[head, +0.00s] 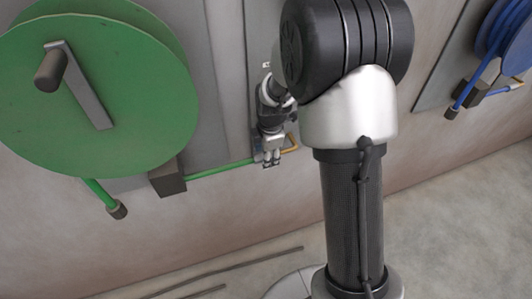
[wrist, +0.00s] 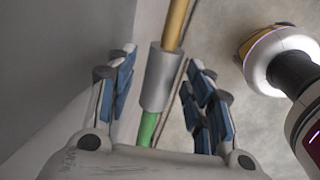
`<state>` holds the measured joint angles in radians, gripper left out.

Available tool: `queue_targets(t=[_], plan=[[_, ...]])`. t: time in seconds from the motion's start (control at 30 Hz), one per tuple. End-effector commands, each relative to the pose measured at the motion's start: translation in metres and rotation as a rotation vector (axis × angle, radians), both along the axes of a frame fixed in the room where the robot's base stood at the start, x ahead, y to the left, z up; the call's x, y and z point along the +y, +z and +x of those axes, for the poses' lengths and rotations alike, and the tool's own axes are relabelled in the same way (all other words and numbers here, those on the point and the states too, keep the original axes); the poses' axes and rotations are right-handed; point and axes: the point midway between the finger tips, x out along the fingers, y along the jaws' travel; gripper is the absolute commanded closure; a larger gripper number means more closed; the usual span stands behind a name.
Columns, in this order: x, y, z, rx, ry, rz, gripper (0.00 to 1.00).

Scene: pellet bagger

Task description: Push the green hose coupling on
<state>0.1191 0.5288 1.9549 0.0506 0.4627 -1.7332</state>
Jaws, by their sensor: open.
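The green hose (head: 222,170) runs right from a dark block under the green reel (head: 100,95) to my gripper (head: 268,163). In the wrist view, the green hose (wrist: 148,128) enters a grey metal coupling (wrist: 160,80). A brass pipe (wrist: 175,25) meets the coupling's far end; I cannot tell how far it goes in. My gripper (wrist: 160,62) is open, with a blue-padded finger on each side of the coupling and gaps on both sides. In the head view the brass pipe (head: 292,143) shows just right of the gripper, which hides the coupling.
A dark block (head: 167,178) guides the hose on the wall. A capped green hose end (head: 117,210) hangs below the reel. A blue reel (head: 510,35) with its own hose is at the right. Thin dark rods (head: 245,265) lie on the otherwise clear floor.

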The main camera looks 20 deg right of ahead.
Motion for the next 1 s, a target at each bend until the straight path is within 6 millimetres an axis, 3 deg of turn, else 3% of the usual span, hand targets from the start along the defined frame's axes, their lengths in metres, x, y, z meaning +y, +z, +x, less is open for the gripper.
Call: queue_targets(t=[0.37,0.8,1.0], plan=[[0.0,0.01,-0.001,-0.002,0.0,0.0,0.52],[0.0,0.095,-0.018,-0.004,-0.001,0.0,0.52],[0.0,0.114,-0.023,0.0,-0.001,0.0,0.52]])
